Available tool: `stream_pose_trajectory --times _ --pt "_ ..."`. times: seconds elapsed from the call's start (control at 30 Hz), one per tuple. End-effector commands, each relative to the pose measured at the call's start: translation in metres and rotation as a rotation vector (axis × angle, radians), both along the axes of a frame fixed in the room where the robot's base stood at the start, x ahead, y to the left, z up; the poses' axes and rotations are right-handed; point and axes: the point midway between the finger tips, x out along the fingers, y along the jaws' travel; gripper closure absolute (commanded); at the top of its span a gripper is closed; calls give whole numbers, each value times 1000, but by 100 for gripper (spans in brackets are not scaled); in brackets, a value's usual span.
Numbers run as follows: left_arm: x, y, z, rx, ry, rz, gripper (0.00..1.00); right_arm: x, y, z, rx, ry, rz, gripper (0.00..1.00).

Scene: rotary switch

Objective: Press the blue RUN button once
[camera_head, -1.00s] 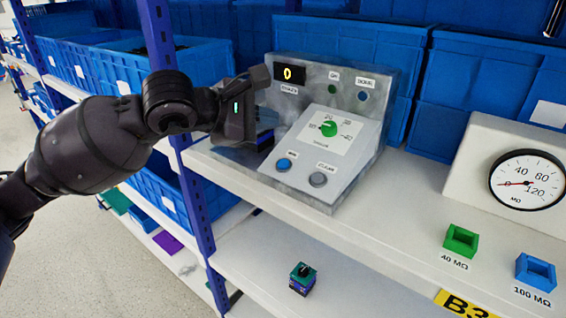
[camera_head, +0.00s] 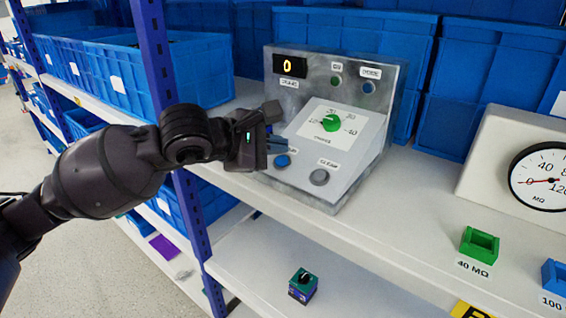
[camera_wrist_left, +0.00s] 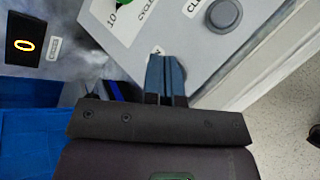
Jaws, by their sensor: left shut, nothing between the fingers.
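The blue RUN button (camera_head: 282,161) is at the lower left of the grey control box's sloped panel (camera_head: 347,165). My left gripper (camera_head: 286,146) is shut and empty. Its bluish fingertips are over the panel, close to the RUN button and partly covering its label in the head view. I cannot tell whether they touch the panel. In the left wrist view, the shut fingers (camera_wrist_left: 166,77) point at the panel and hide the RUN button. The display (camera_head: 290,66) reads 0. My right gripper is not in view.
A grey CLEAR button (camera_head: 319,177) sits right of RUN, with a green knob (camera_head: 331,122) above. A gauge (camera_head: 540,178), a green holder (camera_head: 479,245) and a blue holder (camera_head: 556,276) stand to the right. A blue shelf post (camera_head: 158,60) is near my left arm.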

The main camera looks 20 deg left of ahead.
Motion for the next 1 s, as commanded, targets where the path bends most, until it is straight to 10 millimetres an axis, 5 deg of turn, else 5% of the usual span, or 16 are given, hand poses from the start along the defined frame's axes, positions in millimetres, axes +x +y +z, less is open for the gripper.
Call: stream_pose_trajectory --times 1.0 --pt "1 0 -3 0 -1 0 100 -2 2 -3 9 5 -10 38"
